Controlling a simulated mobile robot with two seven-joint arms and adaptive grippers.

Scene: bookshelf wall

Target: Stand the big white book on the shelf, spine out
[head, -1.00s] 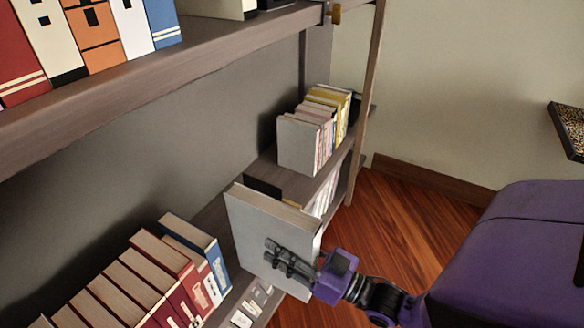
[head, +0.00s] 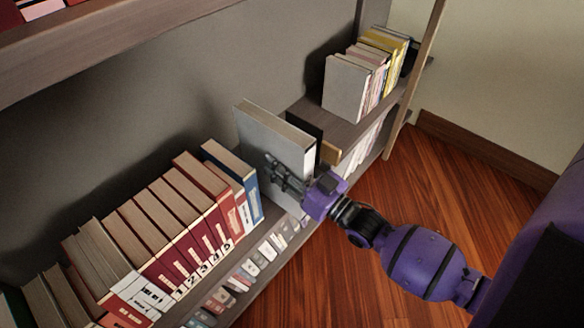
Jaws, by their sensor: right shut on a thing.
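The big white book (head: 262,128) stands nearly upright at the shelf (head: 272,222), just right of a blue book at the end of a row. Its pale cover faces me and its page edges show on top. My right gripper (head: 284,178) is shut on the book near its outer side, with a dark finger lying across the cover. The book's lower edge is partly hidden, so I cannot tell if it rests on the shelf. My left gripper is not in view.
A row of red and blue books (head: 190,205) fills the shelf on the left. Wooden floor (head: 420,180) is clear at right.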

